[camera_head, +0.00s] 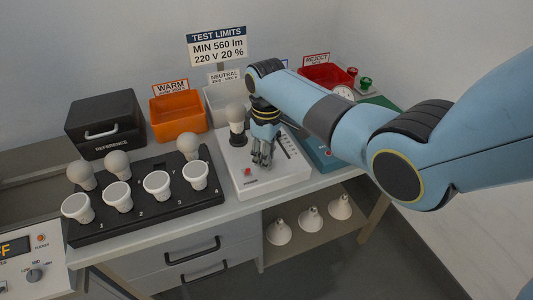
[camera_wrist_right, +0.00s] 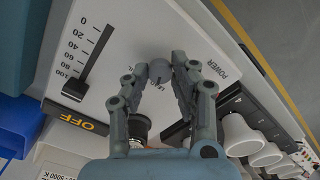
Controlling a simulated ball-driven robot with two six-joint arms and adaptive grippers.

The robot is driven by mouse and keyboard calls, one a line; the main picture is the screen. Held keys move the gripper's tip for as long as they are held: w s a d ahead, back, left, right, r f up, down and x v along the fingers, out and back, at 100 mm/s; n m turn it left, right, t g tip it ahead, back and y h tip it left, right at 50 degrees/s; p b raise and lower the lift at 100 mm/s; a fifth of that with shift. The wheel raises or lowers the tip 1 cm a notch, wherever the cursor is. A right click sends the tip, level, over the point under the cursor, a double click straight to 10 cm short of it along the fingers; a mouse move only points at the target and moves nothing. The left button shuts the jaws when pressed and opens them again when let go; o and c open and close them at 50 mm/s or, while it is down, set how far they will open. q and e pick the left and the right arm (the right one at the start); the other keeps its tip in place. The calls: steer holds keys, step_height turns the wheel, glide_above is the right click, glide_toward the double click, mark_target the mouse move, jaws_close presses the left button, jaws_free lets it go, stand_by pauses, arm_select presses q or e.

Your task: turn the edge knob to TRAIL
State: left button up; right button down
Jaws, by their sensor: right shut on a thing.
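The edge knob (camera_wrist_right: 159,72) is a small grey round knob on the sloping face of the white tester box (camera_head: 285,181). Letters starting "LE" show beside it in the right wrist view; the rest of its marking is hidden by my fingers, and I cannot read where it points. My right gripper (camera_head: 262,161) reaches down onto the box. In the head view the gripper hides the knob. My left gripper is not in view.
A bulb (camera_head: 236,115) stands upright on the box, close to my right gripper. A slider (camera_wrist_right: 76,89) sits near 100, and the display (camera_wrist_right: 76,122) reads OFF. A red button (camera_head: 247,172) is by POWER. A black rack (camera_head: 150,218) of bulbs stands left.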

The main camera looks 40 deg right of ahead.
steer(key=shift+r+m+p, duration=0.15)
steer(key=shift+m+p, duration=0.65)
steer(key=shift+m, duration=0.2)
steer(key=m+p, duration=0.1)
steer(key=m, duration=0.1)
steer(key=shift+m+p, duration=0.3)
steer(key=m+p, duration=0.1)
steer(key=m, duration=0.2)
steer(key=shift+m+p, duration=0.7)
steer(key=shift+m, duration=1.1)
steer(key=c, duration=1.1)
jaws_free()
